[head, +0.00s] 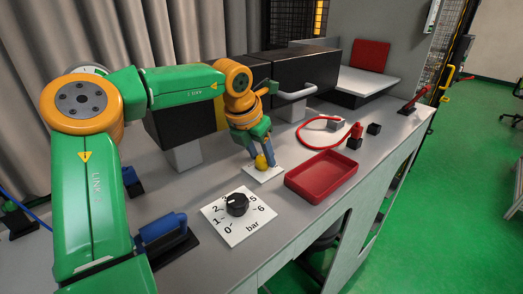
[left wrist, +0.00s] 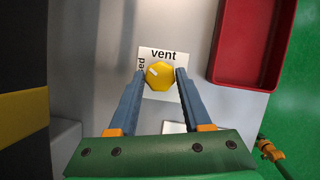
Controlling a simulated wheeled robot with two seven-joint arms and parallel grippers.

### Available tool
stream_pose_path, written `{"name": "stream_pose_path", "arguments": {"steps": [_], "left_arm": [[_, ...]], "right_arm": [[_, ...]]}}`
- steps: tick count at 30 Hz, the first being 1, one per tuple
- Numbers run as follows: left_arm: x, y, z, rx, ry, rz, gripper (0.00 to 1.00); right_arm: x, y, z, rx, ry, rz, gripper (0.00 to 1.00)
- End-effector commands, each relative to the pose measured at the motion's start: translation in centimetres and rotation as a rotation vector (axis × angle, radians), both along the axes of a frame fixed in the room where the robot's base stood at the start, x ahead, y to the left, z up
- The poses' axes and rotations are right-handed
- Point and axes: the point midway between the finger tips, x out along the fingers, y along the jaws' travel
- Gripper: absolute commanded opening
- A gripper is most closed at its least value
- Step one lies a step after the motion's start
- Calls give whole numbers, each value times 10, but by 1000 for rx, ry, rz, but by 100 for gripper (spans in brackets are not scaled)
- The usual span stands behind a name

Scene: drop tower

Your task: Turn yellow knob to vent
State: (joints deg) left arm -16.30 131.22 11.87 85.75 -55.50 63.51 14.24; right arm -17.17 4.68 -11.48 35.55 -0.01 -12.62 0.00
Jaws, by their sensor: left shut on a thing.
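The yellow knob (head: 261,163) sits on a small white plate (head: 264,176) on the grey bench. In the left wrist view the knob (left wrist: 162,77) lies between the two blue fingers of my left gripper (left wrist: 160,75), which is shut on it. The word "vent" shows at the top of the plate (left wrist: 165,93), and a word ending in "ed" at its left, partly hidden by the left finger. The knob's white mark points to the upper left, between the two words. My right gripper is not in view.
A red tray (head: 324,176) stands to the right of the plate. A black knob (head: 237,204) on a white bar dial (head: 245,227) is nearer. Black boxes (head: 265,75) stand behind the gripper. A red cable (head: 312,128) and small black blocks lie further right.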

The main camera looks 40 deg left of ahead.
Motion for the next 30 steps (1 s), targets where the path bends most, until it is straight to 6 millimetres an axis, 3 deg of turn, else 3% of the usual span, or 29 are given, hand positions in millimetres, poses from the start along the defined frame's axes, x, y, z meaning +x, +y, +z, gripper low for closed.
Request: {"name": "stream_pose_path", "arguments": {"steps": [15, 30], "left_arm": [[0, 3, 4, -3, 3, -483, 0], [1, 5, 0, -1, 4, -880, 0]], "right_arm": [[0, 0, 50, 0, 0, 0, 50], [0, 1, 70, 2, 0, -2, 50]]}}
